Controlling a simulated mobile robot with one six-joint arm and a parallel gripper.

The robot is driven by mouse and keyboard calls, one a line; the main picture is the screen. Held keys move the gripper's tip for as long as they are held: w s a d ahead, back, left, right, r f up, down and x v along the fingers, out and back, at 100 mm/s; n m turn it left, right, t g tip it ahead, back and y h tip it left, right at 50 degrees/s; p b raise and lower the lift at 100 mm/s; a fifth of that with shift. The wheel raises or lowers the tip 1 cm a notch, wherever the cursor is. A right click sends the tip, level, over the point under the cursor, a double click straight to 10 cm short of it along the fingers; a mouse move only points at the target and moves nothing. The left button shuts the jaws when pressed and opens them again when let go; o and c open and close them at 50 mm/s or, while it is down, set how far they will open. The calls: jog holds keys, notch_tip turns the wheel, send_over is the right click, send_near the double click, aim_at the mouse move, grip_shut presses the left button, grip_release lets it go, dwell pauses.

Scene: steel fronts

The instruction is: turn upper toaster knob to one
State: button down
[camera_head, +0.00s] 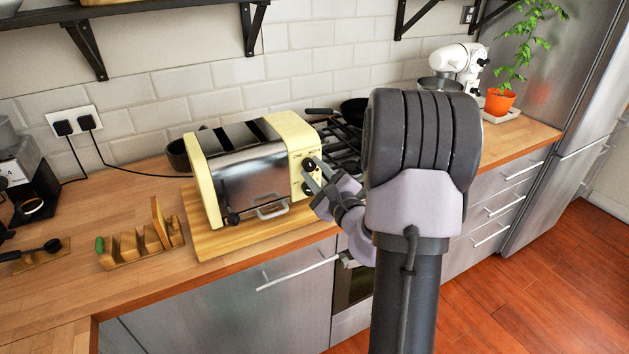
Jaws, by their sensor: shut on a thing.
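The toaster (245,175) has cream end panels and a shiny metal front, and stands on a wooden board on the counter. Its control panel (301,157) is on the right end. The upper toaster knob (309,164) is dark and sits high on this panel. A lower dark knob (307,189) is below it. My gripper (314,173) is at the panel, with its fingers shut on the upper knob. The fingers partly cover the knobs, and the knob's pointer and marks are too small to read.
My arm fills the right middle of the view. A wooden toast rack (143,245) stands left of the toaster. A stove with a black pan (355,110) is behind the gripper. A potted plant (499,101) and a white mixer (459,62) stand at the back right.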

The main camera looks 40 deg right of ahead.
jog(key=shift+n+b, duration=0.95)
jog(key=shift+n, duration=0.05)
jog(key=shift+r, duration=0.1)
jog(key=c, duration=1.1)
grip_release()
jog(key=shift+w, duration=0.1)
jog(key=shift+o, duration=0.2)
